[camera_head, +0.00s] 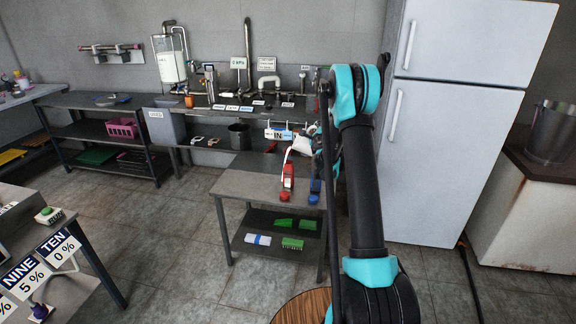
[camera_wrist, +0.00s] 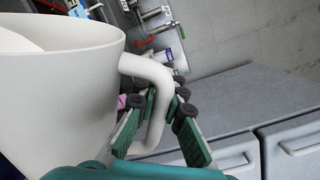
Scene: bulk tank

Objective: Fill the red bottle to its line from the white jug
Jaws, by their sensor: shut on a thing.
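The red bottle (camera_head: 288,176) stands on the small metal table, with a red cap (camera_head: 284,197) in front of it. The white jug (camera_head: 301,145) is tilted just above and right of the bottle, its mouth side toward it. The jug (camera_wrist: 55,95) fills the left of the wrist view; its inside is mostly out of sight. My gripper (camera_wrist: 158,108) is shut on the jug's handle (camera_wrist: 158,75). In the head view my arm hides most of the gripper. The bottle's line, its level and any stream are too small to tell.
A blue bottle (camera_head: 316,185) and a blue cap (camera_head: 312,199) are right of the red bottle on the metal table (camera_head: 245,186). A back bench with pipes and an IN sign (camera_head: 278,134) stands behind. A fridge (camera_head: 455,120) stands to the right.

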